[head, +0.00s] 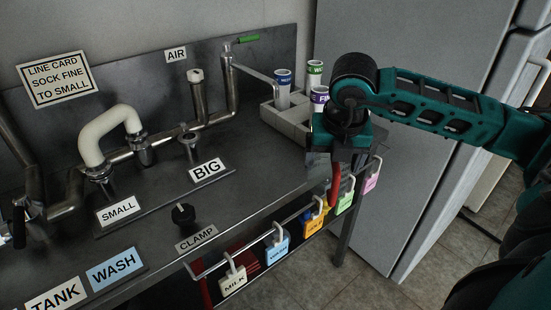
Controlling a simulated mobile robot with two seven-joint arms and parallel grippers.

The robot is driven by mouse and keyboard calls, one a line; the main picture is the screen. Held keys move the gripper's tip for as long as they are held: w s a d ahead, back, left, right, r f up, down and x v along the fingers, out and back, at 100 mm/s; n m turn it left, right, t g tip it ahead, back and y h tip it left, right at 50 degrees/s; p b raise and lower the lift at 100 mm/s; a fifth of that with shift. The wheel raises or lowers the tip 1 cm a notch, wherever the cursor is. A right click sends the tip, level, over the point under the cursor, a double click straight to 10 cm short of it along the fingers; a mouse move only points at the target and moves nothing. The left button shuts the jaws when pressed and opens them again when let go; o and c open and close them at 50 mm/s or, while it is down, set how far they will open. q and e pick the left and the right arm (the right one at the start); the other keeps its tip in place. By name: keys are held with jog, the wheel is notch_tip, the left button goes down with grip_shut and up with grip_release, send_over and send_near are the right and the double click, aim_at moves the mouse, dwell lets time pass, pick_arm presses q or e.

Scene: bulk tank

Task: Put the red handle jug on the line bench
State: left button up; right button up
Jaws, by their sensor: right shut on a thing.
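The line bench (262,185) is a dark steel bench with a back panel, filling the left and middle of the head view. My right gripper (345,168) points down at the bench's right front edge. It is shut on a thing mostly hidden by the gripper. A red handle (334,184) shows just below the fingers, and a bit of grey metal shows to its left. I take this to be the red handle jug; its body and whether it touches the bench cannot be made out. My left gripper is not in view.
A grey rack (285,122) with several labelled tubes stands at the back right of the bench. Coloured tags (278,249) hang along the front rail. A grey cabinet (400,190) stands at right.

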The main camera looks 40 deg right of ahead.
jog(key=shift+w+r, duration=0.1)
jog(key=shift+w, duration=0.1)
jog(key=w, duration=0.5)
jog(key=w+a, duration=0.1)
jog(key=w, duration=0.5)
jog(key=w+p, duration=0.1)
jog(key=w, duration=0.5)
jog(key=shift+w+a, duration=0.15)
jog(key=shift+w, duration=0.05)
notch_tip(320, 180, down, 4)
jog(key=shift+r, duration=0.25)
pick_arm(q)
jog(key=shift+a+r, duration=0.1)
jog(key=shift+b, duration=0.3)
pick_arm(e)
jog(key=shift+f, duration=0.15)
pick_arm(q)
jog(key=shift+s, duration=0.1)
pick_arm(e)
jog(key=o, duration=0.9)
jog(key=shift+c, duration=0.2)
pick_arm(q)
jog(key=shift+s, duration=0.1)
